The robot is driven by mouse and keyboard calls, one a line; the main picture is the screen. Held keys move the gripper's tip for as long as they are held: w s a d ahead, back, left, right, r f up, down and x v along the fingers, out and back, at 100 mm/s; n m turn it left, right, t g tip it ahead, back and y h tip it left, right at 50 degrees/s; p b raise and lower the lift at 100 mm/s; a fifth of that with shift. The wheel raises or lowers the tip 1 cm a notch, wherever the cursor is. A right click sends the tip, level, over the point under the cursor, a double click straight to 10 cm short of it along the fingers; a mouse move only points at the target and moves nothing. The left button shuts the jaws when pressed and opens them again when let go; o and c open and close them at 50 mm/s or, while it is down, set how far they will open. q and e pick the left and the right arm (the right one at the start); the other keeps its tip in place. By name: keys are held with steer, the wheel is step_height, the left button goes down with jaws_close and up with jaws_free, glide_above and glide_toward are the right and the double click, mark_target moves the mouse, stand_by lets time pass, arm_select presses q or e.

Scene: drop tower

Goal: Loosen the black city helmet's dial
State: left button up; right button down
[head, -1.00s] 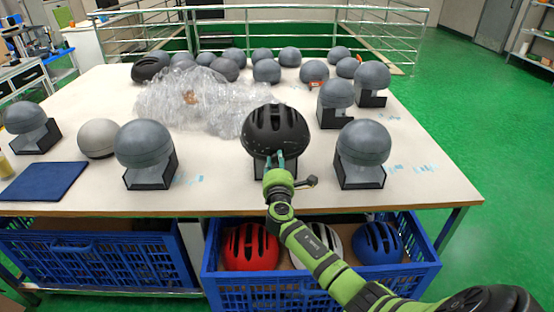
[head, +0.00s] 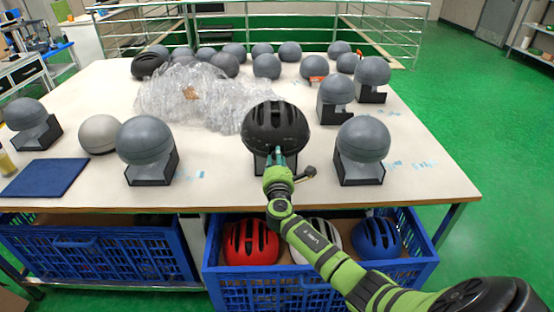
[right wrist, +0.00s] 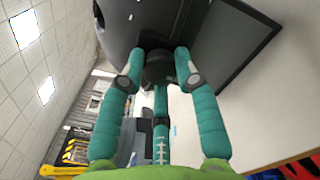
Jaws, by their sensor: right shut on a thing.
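The black city helmet (head: 276,126) sits on a headform on a dark stand at the front middle of the table. My right gripper (head: 277,156) reaches up to the lower front side of the helmet. In the right wrist view its teal fingers (right wrist: 158,68) are shut on a small dark round dial (right wrist: 159,67) under the helmet's edge. The dial is hidden behind the fingers in the head view. My left gripper is not in view.
Grey headforms on dark stands flank the helmet at left (head: 146,147) and right (head: 362,148). Clear wrap (head: 190,98) lies behind. A blue crate (head: 318,290) below holds red, white and blue helmets. A blue mat (head: 44,178) lies at left.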

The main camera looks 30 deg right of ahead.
steer(key=c, duration=0.9)
jaws_free()
steer(key=shift+r, duration=0.1)
steer(key=v, duration=1.2)
steer(key=shift+s, duration=0.1)
